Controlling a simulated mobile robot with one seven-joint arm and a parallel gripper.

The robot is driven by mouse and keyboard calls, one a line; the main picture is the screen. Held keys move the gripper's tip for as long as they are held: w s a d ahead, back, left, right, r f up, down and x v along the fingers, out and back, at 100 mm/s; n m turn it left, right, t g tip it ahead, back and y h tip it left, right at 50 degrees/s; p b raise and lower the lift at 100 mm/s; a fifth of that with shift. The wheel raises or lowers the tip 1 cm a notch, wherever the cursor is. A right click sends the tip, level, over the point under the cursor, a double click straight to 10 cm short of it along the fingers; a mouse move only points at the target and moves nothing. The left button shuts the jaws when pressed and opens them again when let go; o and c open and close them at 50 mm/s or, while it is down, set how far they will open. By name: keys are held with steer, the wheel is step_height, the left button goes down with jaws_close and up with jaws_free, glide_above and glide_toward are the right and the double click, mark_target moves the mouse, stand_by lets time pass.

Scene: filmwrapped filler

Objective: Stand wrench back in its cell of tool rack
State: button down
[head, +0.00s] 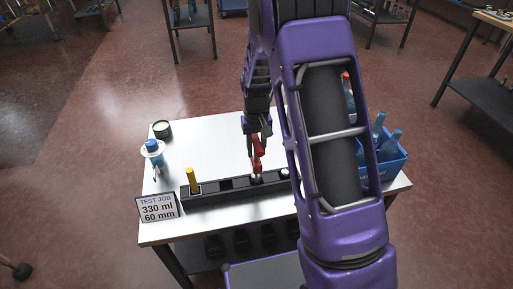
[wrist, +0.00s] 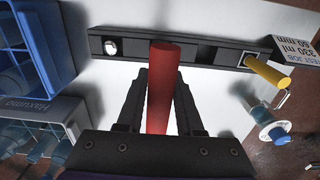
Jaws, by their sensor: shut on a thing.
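My gripper (head: 257,130) is shut on a red-handled tool, which I take to be the wrench (head: 257,150). It hangs roughly upright, with a grey lower end at the rack's top near its middle. I cannot tell whether that end is inside a cell or just above it. In the wrist view the red handle (wrist: 164,62) sits between the fingers of my gripper (wrist: 162,88) and hides part of the rack. The black tool rack (head: 214,194) is a long bar of cells along the table's near side; it also shows in the wrist view (wrist: 127,48).
A yellow-handled tool (head: 192,180) stands in the rack's left end cell, and a pale metal piece (wrist: 110,47) in another. A sign (head: 157,207), a blue-capped bottle (head: 153,152), a dark round tin (head: 162,129) and a blue bottle crate (head: 389,168) are around it.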

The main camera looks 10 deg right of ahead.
mark_target(257, 161)
steer(key=shift+f+b, duration=1.4)
steer(key=shift+f, duration=0.7)
steer(key=shift+c, duration=2.4)
jaws_free()
step_height(257, 161, up, 17)
steer(key=p, duration=0.3)
steer(key=shift+s+r, duration=0.1)
steer(key=shift+r, duration=0.1)
